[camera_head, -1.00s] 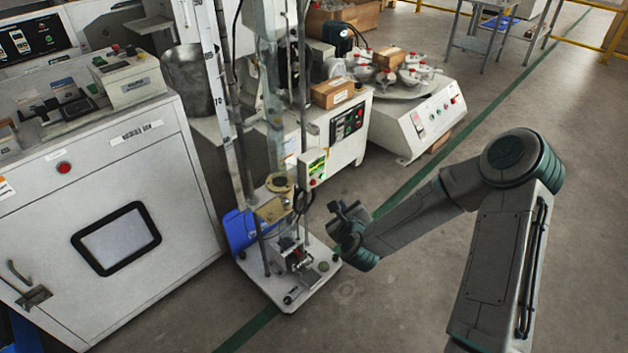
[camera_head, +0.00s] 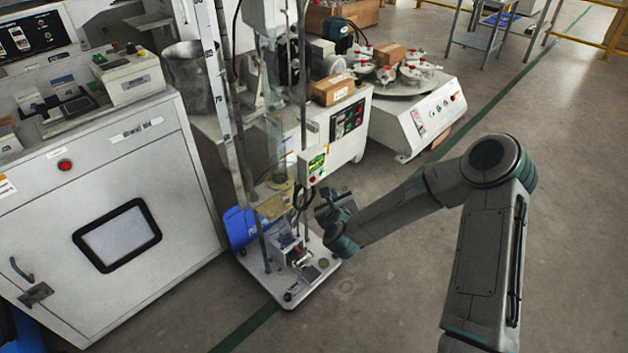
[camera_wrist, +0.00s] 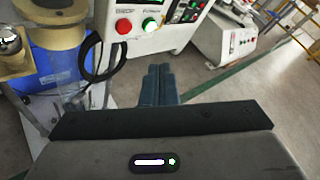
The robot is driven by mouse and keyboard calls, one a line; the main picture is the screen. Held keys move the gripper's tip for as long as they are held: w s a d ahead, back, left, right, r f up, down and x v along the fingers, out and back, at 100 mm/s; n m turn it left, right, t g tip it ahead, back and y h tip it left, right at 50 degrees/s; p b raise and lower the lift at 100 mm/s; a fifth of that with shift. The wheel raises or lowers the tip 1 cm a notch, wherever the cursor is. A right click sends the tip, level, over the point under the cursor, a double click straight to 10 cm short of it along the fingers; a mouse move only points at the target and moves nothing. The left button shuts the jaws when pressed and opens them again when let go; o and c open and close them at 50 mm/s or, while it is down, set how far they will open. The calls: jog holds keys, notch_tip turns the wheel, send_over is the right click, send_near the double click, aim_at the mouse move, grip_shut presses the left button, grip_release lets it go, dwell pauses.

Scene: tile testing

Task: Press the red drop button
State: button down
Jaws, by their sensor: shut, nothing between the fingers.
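The red drop button (camera_wrist: 124,26) sits at the lower left of a white control box (camera_wrist: 140,14) in the wrist view, with a green button (camera_wrist: 150,25) to its right. In the head view the box (camera_head: 311,161) is mounted on the drop tester, and the red button (camera_head: 312,180) shows small at its lower edge. My gripper (camera_wrist: 160,70) is shut and empty, its fingertips showing below and right of the red button in the picture. In the head view my gripper (camera_head: 326,203) is just below and right of the box. No contact with the button shows.
The drop tester's white base (camera_head: 268,284) and metal posts stand left of my gripper. A black cable loop (camera_wrist: 92,58) hangs below the box. A blue container (camera_head: 238,228) is behind the posts. A large white cabinet (camera_head: 185,215) is at left. Open floor lies at right.

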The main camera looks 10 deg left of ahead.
jog(key=shift+w+a, duration=0.7)
jog(key=shift+a, duration=0.2)
jog(key=shift+w+a, duration=0.7)
jog(key=shift+a, duration=0.2)
jog(key=shift+w+a+b, duration=0.1)
jog(key=shift+b, duration=0.25)
dwell(0.4)
jog(key=shift+w+a, duration=0.2)
jog(key=shift+w+a, duration=0.25)
jog(key=shift+a, duration=0.15)
dwell(0.8)
jog(key=shift+s+d, duration=0.1)
jog(key=shift+d, duration=0.05)
jog(key=shift+s+d+b, duration=0.3)
jog(key=shift+s+d, duration=0.15)
jog(key=shift+d, duration=0.1)
jog(key=shift+s+d, duration=0.8)
jog(key=shift+d, duration=0.2)
jog(key=shift+s+d, duration=0.75)
jog(key=shift+d, duration=0.25)
jog(key=shift+r, duration=0.1)
